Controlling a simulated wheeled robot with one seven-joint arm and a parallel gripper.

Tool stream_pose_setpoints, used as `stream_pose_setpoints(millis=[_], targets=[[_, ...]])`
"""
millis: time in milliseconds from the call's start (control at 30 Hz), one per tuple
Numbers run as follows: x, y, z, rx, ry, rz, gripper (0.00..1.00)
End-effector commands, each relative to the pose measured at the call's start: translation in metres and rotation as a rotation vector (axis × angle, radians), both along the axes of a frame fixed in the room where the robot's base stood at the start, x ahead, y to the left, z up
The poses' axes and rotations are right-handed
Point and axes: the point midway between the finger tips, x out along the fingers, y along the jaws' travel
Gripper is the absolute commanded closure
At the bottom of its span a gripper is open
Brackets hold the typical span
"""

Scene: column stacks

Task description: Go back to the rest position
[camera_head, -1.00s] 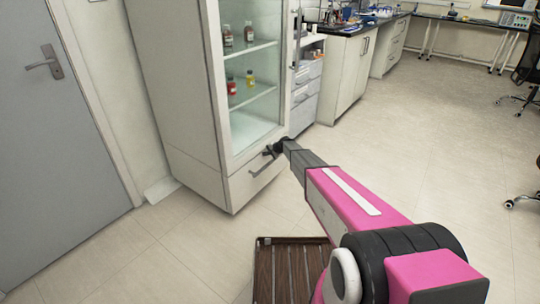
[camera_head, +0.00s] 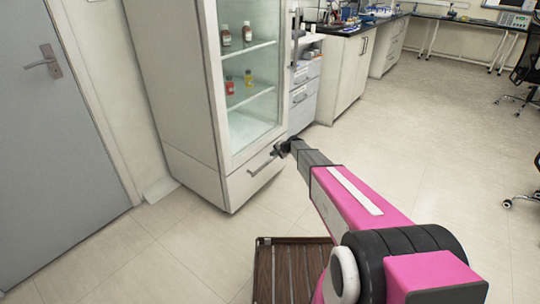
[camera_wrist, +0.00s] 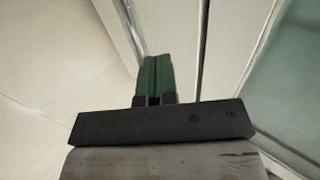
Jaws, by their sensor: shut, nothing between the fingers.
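My gripper (camera_head: 279,149) is at the end of my arm, in front of the lower part of the tall white glass-door cabinet (camera_head: 182,110). It is near the bar handle (camera_head: 263,167) of the cabinet's bottom drawer; I cannot tell whether they touch. In the wrist view my gripper's green fingers (camera_wrist: 154,80) are together with nothing between them. Pale cabinet surfaces and a glass pane (camera_wrist: 292,90) show beyond the fingers.
Small bottles (camera_head: 226,36) stand on the cabinet's shelves. A grey door (camera_head: 45,130) is at the left. A slatted wooden board (camera_head: 290,268) is low in front. Lab benches (camera_head: 345,75) stand behind; open floor (camera_head: 430,130) lies to the right.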

Motion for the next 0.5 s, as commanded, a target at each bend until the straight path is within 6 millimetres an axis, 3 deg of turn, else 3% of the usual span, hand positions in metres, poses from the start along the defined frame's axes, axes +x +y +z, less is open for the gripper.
stream_pose_setpoints(millis=[100, 367, 467, 500], targets=[[-0.015, -0.017, 0.019, 0.000, -0.001, -0.002, 1.00], [-0.033, -0.038, 0.043, -0.007, 0.001, 0.004, 1.00], [-0.060, -0.043, 0.053, -0.042, 0.005, 0.037, 1.00], [-0.077, -0.046, 0.058, -0.068, 0.009, 0.059, 1.00]])
